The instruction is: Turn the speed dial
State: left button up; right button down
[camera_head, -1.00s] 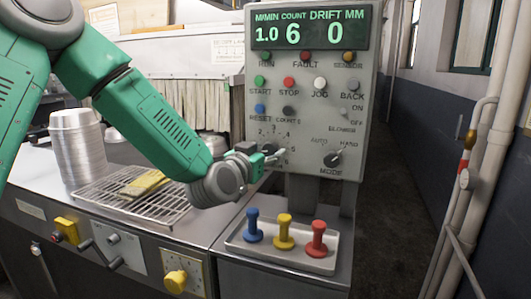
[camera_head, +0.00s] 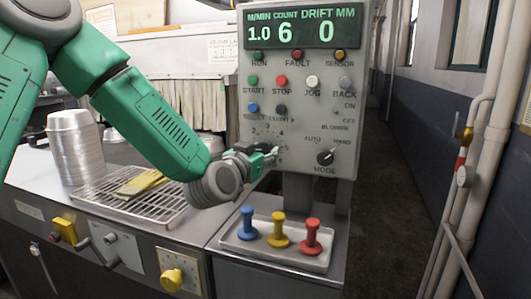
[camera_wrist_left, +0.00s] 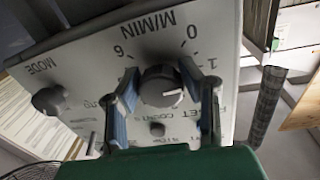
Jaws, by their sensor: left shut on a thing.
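The speed dial is a round dark knob (camera_wrist_left: 162,86) under the M/MIN label in the left wrist view, with a scale around it. Its pale pointer mark faces right and slightly down in that view. My left gripper (camera_wrist_left: 158,88) is shut on the knob, with one blue-padded finger on each side. In the head view my left gripper (camera_head: 272,155) meets the lower left of the grey control panel (camera_head: 300,125) and hides most of the dial. The green display (camera_head: 303,27) reads 1.0 M/MIN, count 6, drift 0. My right gripper is not in view.
The MODE knob (camera_head: 325,157) sits right of the dial, below several push buttons. A tray (camera_head: 236,243) with blue, yellow and red stampers stands below the panel. A wire rack (camera_head: 160,205) and stacked pans (camera_head: 75,150) are at left. The aisle at right is clear.

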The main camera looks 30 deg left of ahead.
pick_arm(q)
jog(key=shift+r, duration=0.4)
dwell(0.4)
jog(key=o, duration=1.2)
jog(key=shift+s, duration=0.3)
jog(key=shift+w+f, duration=0.1)
jog(key=shift+f, duration=0.05)
jog(key=shift+s, duration=0.3)
jog(key=s, duration=0.4)
jog(key=s+d, duration=0.1)
jog(key=s, duration=0.2)
jog(key=shift+w+a, duration=0.1)
